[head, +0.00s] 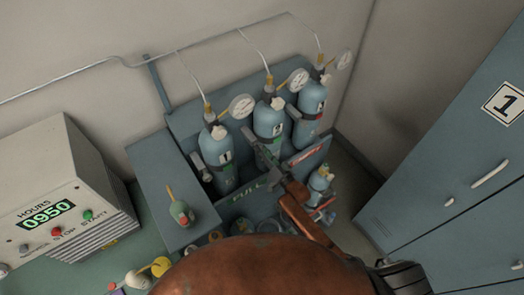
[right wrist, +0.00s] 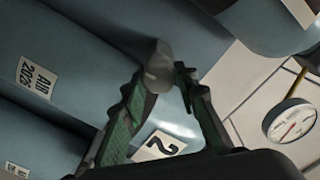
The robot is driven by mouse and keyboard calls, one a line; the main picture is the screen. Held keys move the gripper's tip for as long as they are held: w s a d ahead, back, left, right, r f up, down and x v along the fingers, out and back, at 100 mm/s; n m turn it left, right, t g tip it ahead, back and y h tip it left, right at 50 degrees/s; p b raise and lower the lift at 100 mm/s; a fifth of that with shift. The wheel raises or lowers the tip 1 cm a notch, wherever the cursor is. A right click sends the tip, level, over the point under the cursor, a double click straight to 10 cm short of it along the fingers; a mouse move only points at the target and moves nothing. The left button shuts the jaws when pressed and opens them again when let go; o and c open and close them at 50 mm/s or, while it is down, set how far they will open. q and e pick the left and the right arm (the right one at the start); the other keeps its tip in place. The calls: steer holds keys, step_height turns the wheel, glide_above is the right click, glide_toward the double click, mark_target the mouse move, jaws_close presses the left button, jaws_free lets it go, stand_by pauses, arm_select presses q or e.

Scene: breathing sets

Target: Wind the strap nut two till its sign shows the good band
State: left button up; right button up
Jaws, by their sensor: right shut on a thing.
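Three blue gas cylinders stand in a rack in the head view; the middle one, cylinder two (head: 270,118), carries a "2" label that also shows in the right wrist view (right wrist: 160,146). My right gripper (head: 258,148) reaches the front of cylinder two. In the right wrist view its green-padded fingers (right wrist: 168,80) are closed around a grey, rounded nut (right wrist: 157,62). The nut is hidden behind the gripper in the head view. No readable band sign for this nut shows. My left gripper is not in view.
Cylinder one (head: 217,162) and cylinder three (head: 310,103) stand on either side. Dial gauges (head: 299,79) stick out at the cylinder tops. A timer box (head: 58,195) is left.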

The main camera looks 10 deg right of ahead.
stand_by(0.5)
steer(key=o, duration=1.2)
steer(key=shift+c, duration=0.2)
steer(key=v, duration=1.2)
